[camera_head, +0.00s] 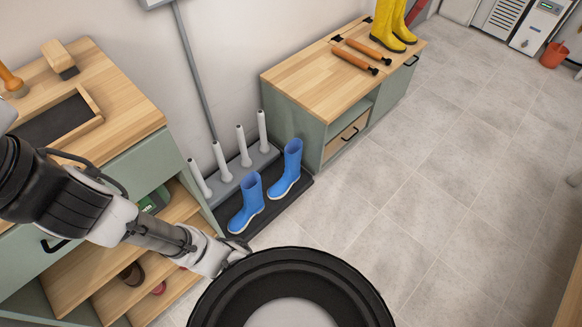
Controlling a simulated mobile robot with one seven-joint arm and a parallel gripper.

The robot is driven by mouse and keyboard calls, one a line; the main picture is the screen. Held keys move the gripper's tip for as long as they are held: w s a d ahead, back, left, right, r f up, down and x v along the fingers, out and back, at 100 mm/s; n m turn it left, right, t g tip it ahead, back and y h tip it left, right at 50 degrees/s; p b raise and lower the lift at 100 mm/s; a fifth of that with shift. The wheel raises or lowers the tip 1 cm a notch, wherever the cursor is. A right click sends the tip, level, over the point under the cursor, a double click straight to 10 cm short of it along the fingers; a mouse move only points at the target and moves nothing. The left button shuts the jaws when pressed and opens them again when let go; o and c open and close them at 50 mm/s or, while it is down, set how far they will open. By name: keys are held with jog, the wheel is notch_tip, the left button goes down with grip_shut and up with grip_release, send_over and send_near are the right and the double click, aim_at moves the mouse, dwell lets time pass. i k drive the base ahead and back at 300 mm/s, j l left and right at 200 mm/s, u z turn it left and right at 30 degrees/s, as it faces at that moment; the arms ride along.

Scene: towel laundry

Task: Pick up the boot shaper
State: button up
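Two long orange-brown rods with dark ends, which look like boot shapers, lie side by side on the wooden top of a low green cabinet. One is the nearer boot shaper (354,60); the other boot shaper (367,51) lies just behind it. My gripper (238,249) is low at the lower centre-left, in front of the blue boots and well away from the rods. It is small and partly hidden at the arm's end, so whether its fingers are open or shut is unclear.
Yellow boots (393,24) stand beside the rods on the low cabinet (300,82). Blue boots (247,203) stand on a dark mat (296,196) before a rack with white posts (242,146). A shelved cabinet (140,110) is at left. Tiled floor (430,190) at right is clear.

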aim_at(353, 59)
jog(key=i+l+z, duration=0.3)
jog(key=i+l, duration=0.15)
jog(key=i, duration=0.4)
jog(key=i+l+z, duration=0.25)
jog(key=i, duration=0.65)
jog(key=i+l+z, duration=0.1)
jog(key=i+z, duration=0.2)
jog(key=i, duration=0.6)
